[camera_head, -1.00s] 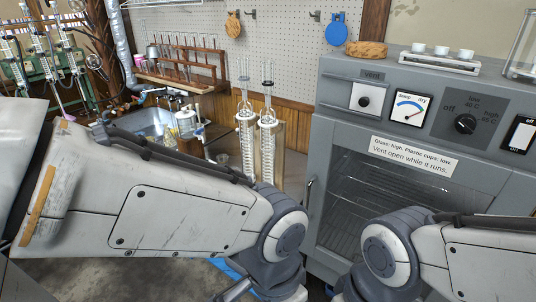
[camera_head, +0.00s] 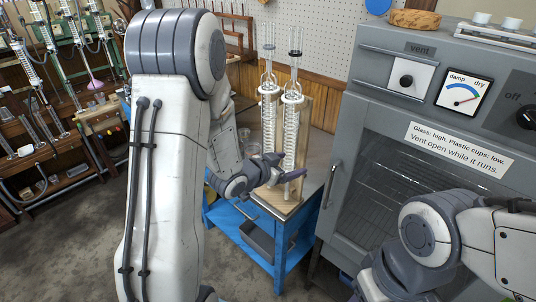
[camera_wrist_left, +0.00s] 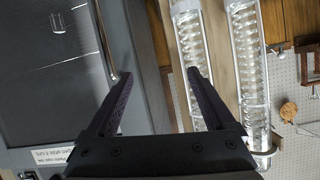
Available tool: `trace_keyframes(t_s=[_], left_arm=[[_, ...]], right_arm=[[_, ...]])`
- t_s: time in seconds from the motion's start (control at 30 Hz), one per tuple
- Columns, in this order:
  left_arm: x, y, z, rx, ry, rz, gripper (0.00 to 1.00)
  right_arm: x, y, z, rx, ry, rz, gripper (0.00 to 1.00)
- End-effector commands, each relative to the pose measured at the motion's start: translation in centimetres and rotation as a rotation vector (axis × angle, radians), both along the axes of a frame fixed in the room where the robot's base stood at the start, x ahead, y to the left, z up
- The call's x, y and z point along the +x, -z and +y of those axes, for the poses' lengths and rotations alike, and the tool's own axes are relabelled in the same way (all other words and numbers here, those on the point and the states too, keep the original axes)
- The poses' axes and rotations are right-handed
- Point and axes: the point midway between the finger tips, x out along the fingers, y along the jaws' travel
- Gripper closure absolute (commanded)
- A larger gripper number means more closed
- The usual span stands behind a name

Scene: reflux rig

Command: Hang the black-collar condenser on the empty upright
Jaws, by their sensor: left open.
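Two glass coil condensers stand side by side on a wooden stand (camera_head: 307,108). The right one, the black-collar condenser (camera_head: 291,120), has a black ring near the top of its tube. The left condenser (camera_head: 268,122) has a greyer ring. My left gripper (camera_head: 290,166) is open and empty, in front of the condensers' lower ends. My right gripper is out of view. Which upright is empty I cannot tell.
The stand is on a blue-framed table (camera_head: 284,235). A grey oven (camera_head: 365,150) with a door handle stands close on its right. Glassware racks (camera_head: 60,50) line the far left. Open floor (camera_head: 75,235) lies at left.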

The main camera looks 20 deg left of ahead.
Motion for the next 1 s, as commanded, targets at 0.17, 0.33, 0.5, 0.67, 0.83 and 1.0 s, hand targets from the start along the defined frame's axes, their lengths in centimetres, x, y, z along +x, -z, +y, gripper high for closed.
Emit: trace_keyframes(t_s=[0.17, 0.33, 0.5, 0.67, 0.83, 1.0], left_arm=[[-0.3, -0.7, 4.3, -0.161, -0.015, -0.197, 0.12], [-1.1, -1.8, 6.1, -0.247, -0.021, -0.307, 0.12], [-0.7, -2.3, 6.2, -0.267, -0.019, -0.334, 0.12], [1.3, -2.4, 5.4, -0.265, -0.017, -0.334, 0.12], [3.8, -2.4, 4.5, -0.265, -0.018, -0.333, 0.12], [6.0, -2.1, 3.7, -0.265, -0.018, -0.335, 0.12]], right_arm=[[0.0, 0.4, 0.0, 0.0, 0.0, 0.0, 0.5], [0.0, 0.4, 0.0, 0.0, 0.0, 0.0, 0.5], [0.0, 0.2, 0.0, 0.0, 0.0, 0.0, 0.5], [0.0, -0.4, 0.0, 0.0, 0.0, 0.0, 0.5], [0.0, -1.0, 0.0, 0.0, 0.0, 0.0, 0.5], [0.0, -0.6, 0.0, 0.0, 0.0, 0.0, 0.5]])
